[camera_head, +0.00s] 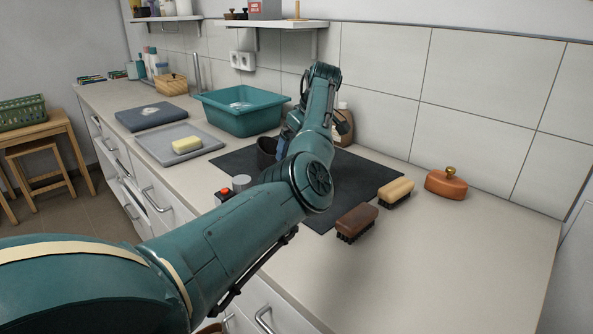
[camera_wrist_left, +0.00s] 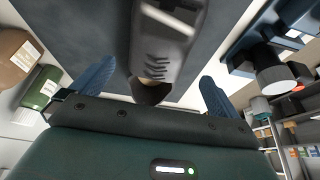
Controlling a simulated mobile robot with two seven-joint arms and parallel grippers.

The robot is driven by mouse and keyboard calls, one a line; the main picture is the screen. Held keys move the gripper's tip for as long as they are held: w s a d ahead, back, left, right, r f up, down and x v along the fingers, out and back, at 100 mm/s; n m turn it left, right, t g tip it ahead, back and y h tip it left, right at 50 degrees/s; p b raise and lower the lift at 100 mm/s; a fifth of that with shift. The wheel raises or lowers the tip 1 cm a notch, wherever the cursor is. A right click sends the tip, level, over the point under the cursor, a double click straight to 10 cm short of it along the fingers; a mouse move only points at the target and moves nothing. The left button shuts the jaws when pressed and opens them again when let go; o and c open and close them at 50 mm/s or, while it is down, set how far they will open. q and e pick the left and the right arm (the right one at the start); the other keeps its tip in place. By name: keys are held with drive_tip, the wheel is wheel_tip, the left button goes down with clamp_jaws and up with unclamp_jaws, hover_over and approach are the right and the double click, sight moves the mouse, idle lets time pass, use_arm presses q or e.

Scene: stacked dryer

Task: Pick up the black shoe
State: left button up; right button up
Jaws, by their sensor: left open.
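The black shoe (camera_head: 267,150) is on the dark mat (camera_head: 365,178) on the counter. In the head view only a dark part of it shows beside my arm, which hides the rest. In the left wrist view the shoe (camera_wrist_left: 168,45) is dark grey, with ridges and a brownish part near its lower end. It lies between my open left fingers (camera_wrist_left: 156,82), with gaps on both sides. In the head view my left gripper (camera_head: 287,128) is above the mat near the shoe, mostly hidden by my arm. My right gripper is not in view.
A bottle (camera_head: 344,125) stands behind my arm. A teal basin (camera_head: 240,108) and a grey tray with a sponge (camera_head: 186,146) are left. The right counter is clear.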

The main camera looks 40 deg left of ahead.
use_arm(q)
drive_tip(key=x, duration=0.8)
drive_tip(key=shift+w+d+f, duration=0.1)
drive_tip(key=shift+f, duration=0.3)
drive_tip(key=shift+c, duration=0.3)
drive_tip(key=shift+r, duration=0.1)
drive_tip(key=c, duration=0.9)
